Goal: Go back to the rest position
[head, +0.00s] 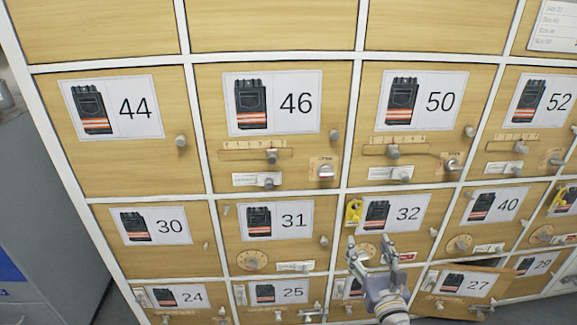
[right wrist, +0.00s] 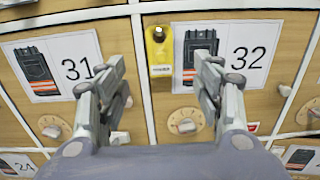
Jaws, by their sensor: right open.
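My right gripper (head: 372,254) is open and empty in front of the lower part of the locker door labelled 32 (head: 395,215). In the right wrist view its two fingers (right wrist: 160,85) stand wide apart. Between them show a yellow padlock-like tag (right wrist: 160,52) and the white post between doors 31 and 32. Door 32's dial (right wrist: 186,122) shows just beside the right finger. I cannot tell whether the fingers touch the door. My left gripper is not in the head view.
The locker wall has wooden doors with numbered trouser labels, such as 46 (head: 272,102), with knobs, dials and sliders sticking out. Door 27 (head: 466,284) at the lower right looks slightly ajar. A grey cabinet (head: 45,210) stands at the left.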

